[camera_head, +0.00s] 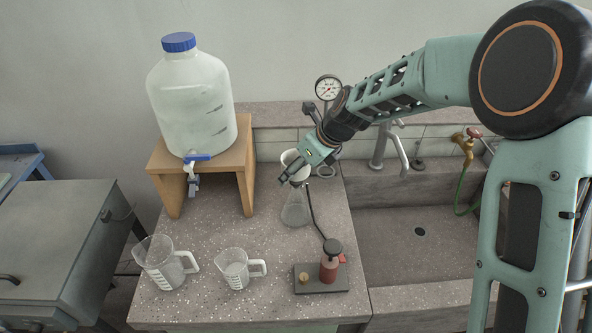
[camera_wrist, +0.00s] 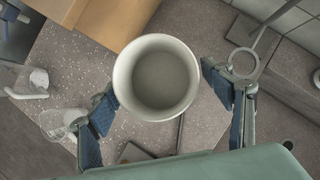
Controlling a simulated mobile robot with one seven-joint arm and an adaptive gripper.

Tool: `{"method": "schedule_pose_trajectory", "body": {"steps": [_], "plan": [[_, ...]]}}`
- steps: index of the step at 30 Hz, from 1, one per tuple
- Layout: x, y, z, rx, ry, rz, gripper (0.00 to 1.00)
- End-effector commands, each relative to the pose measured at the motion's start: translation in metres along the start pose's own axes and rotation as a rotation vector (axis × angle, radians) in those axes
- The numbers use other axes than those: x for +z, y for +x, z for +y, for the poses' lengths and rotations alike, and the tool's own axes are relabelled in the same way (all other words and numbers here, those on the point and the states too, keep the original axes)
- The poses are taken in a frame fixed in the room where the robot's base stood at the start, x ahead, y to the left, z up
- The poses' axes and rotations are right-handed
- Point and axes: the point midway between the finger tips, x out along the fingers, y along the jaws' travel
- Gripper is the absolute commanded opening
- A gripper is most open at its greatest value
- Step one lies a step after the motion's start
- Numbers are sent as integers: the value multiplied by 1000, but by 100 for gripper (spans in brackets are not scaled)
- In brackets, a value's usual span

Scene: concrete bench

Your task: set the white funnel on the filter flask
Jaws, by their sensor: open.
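The white funnel (camera_head: 289,156) is at the mouth of the clear conical filter flask (camera_head: 296,208) on the bench, partly hidden behind my gripper (camera_head: 293,175). In the wrist view I look down into the round funnel (camera_wrist: 163,76), which sits between my spread blue-padded fingers (camera_wrist: 158,88). My gripper is open around the funnel; a fingertip is close to its rim on each side, and I cannot tell if they touch. The join between funnel and flask is hidden, so I cannot tell if the funnel is seated. The flask stands upright.
A hand pump with a red body (camera_head: 328,268) stands in front of the flask. Two measuring jugs, a large one (camera_head: 163,264) and a small one (camera_head: 237,270), are at the front left. A large carboy (camera_head: 190,100) stands on a wooden stand. A pressure gauge (camera_head: 327,87) rises behind; a sink (camera_head: 425,250) lies right.

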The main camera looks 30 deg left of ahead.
Motion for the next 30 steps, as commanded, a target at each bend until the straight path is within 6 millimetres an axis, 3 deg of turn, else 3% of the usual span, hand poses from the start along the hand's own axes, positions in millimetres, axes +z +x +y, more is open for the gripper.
{"method": "schedule_pose_trajectory", "body": {"steps": [9,15,21,30], "plan": [[0,-63,-1,-4,-1,-2,73],[1,-94,0,-3,-1,-2,73],[0,-106,0,-1,0,-1,73],[0,-106,0,0,0,-1,73]]}}
